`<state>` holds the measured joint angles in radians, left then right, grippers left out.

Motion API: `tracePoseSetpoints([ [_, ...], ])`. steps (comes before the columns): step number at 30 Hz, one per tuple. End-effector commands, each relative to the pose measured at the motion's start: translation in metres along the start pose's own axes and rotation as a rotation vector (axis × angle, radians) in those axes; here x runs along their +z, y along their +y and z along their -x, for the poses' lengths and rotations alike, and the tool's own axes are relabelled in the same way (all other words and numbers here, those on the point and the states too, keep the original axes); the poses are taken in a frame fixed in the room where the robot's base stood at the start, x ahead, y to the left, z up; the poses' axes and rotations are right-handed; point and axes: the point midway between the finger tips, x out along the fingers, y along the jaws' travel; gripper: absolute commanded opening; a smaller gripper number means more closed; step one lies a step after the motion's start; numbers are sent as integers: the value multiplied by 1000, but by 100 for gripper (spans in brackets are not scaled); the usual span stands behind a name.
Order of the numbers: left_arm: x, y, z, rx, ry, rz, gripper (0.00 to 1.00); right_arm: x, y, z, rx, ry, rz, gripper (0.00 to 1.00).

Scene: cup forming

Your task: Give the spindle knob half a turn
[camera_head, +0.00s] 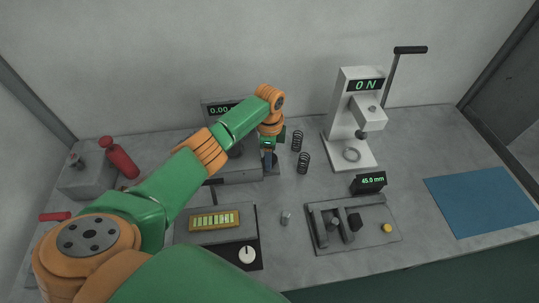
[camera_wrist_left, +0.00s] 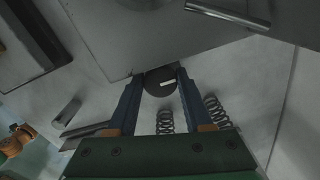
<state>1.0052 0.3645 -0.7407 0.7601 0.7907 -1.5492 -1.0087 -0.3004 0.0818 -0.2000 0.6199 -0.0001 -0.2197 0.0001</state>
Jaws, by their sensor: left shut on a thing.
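The spindle knob (camera_wrist_left: 160,82) is a dark disc with a short white mark, in the upper middle of the left wrist view. My left gripper (camera_wrist_left: 159,73) is shut on it, one blue finger on each side. The white mark lies nearly level, slightly tilted. In the head view my left gripper (camera_head: 268,162) points down at the right side of the grey instrument (camera_head: 240,176) with a green-digit display (camera_head: 220,108). My arm hides part of that instrument, and I cannot make out the knob there. My right gripper is not in view.
Two springs (camera_head: 303,163) stand just right of the gripper. Further right are a white press (camera_head: 348,120) showing ON, a grey tray (camera_head: 325,247) with small parts and a blue mat (camera_head: 482,201). A box with a dial (camera_head: 247,254) stands in front.

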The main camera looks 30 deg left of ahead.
Motion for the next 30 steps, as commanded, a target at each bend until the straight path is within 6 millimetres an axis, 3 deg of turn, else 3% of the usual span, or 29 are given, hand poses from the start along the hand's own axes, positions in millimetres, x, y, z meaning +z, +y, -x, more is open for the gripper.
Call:
tracePoseSetpoints([
  [8, 0, 1, 1, 2, 1, 39, 0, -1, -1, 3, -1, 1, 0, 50],
  [30, -1, 2, 1, 2, 1, 486, 0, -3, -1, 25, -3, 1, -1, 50],
])
